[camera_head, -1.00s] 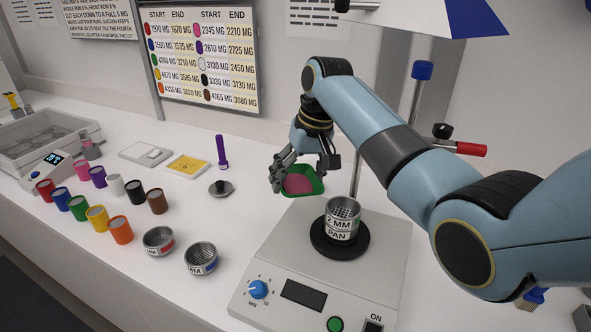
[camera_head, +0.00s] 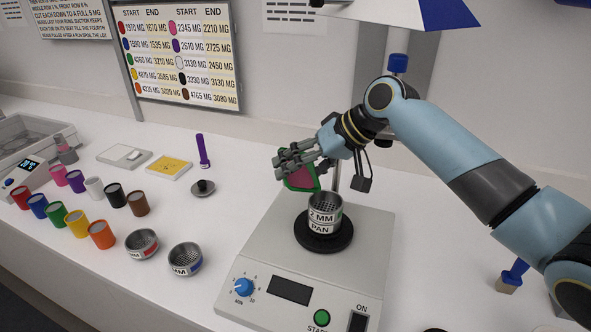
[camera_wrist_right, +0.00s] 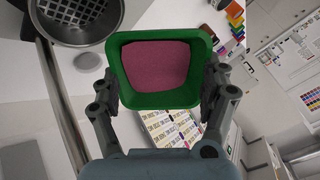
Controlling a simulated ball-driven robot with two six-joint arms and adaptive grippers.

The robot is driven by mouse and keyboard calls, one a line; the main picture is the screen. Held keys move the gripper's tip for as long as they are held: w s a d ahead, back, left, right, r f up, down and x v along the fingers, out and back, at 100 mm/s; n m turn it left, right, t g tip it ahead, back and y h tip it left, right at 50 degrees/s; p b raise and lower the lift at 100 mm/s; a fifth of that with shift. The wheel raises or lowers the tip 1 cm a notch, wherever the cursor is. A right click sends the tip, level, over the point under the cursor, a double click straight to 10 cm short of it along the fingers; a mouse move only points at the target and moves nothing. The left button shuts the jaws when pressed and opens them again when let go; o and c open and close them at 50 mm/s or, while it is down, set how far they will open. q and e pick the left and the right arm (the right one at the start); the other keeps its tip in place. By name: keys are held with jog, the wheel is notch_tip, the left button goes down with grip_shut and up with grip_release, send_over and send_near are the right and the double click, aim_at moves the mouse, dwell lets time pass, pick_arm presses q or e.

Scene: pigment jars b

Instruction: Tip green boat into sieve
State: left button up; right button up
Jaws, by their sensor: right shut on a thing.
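The green boat (camera_head: 317,184) holds pink powder (camera_head: 300,178) and is tilted, its open face partly turned to the head camera. My right gripper (camera_head: 303,162) is shut on the boat. In the right wrist view, its fingers grip the green boat (camera_wrist_right: 165,101) from two sides, and the pink powder (camera_wrist_right: 158,68) lies inside. The sieve marked 2 MM (camera_head: 325,213) stands on the pan (camera_head: 322,229), just below and to the right of the boat, apart from it. The sieve's rim and mesh (camera_wrist_right: 75,20) show at upper left in the right wrist view. My left gripper is not in view.
The sieve stack stands on the black plate (camera_head: 323,245) of the shaker (camera_head: 250,268). Two loose sieves (camera_head: 142,246) (camera_head: 186,260), several coloured jars (camera_head: 101,235) and a purple tool (camera_head: 203,150) are at the left. The bench between them and the shaker is clear.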

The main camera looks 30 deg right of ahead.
aim_at(319, 189)
jog(key=shift+s+d+r+t+y+b, duration=0.2)
jog(key=shift+s+d+t+y+b, duration=0.2)
jog(key=shift+t+y+b, duration=0.45)
jog(key=shift+s+d+r+t+y+b, duration=0.2)
jog(key=shift+t+b, duration=0.35)
jog(key=shift+b, duration=0.45)
jog(key=shift+s+d+r+t+y+b, duration=0.2)
jog(key=shift+t+y+b, duration=0.4)
jog(key=shift+b, duration=1.25)
jog(key=shift+s+d+t+y+b, duration=0.5)
jog(key=shift+t+b, duration=0.4)
jog(key=shift+b, duration=3.2)
jog(key=shift+s+d+f+t+y+b, duration=0.1)
jog(key=shift+s+d+t+y+b, duration=0.25)
jog(key=shift+t+y, duration=0.5)
jog(key=shift+s+d+t+y+b, duration=0.15)
jog(key=shift+s+d+t+y, duration=0.2)
jog(key=shift+s+t+y, duration=0.45)
jog(key=shift+s+d+f+t+y+b, duration=0.1)
jog(key=shift+s+d+t+y+b, duration=0.2)
jog(key=shift+t+y, duration=0.55)
